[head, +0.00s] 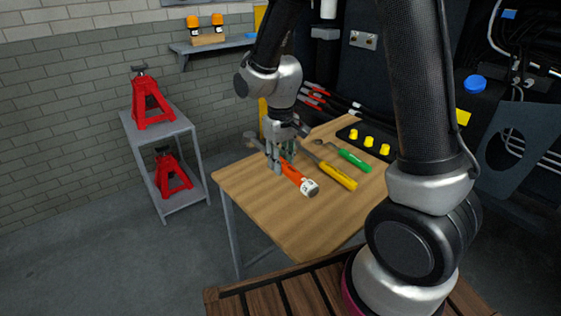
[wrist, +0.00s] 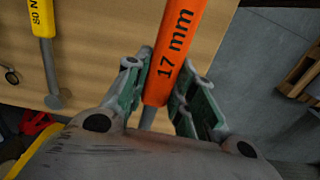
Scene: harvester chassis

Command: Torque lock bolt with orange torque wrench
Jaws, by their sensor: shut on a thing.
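The orange torque wrench (head: 298,178) lies along the wooden table, its pale-capped handle end toward the table's front. In the wrist view its orange handle (wrist: 174,55) reads "17 mm". My gripper (head: 280,163) is down at the table with its fingers on both sides of the wrench, shut on it. In the wrist view the green-padded fingers (wrist: 158,100) flank the lower end of the orange handle. Whether the wrench is lifted off the table is hard to tell. The lock bolt cannot be made out in either view.
On the wooden table (head: 255,195), a yellow-handled tool (head: 337,176) and a green-handled tool (head: 354,160) lie right of the wrench. A black tray with yellow caps (head: 368,141) is at the back right. A metal shelf (head: 181,128) with red jack stands (head: 150,105) stands left.

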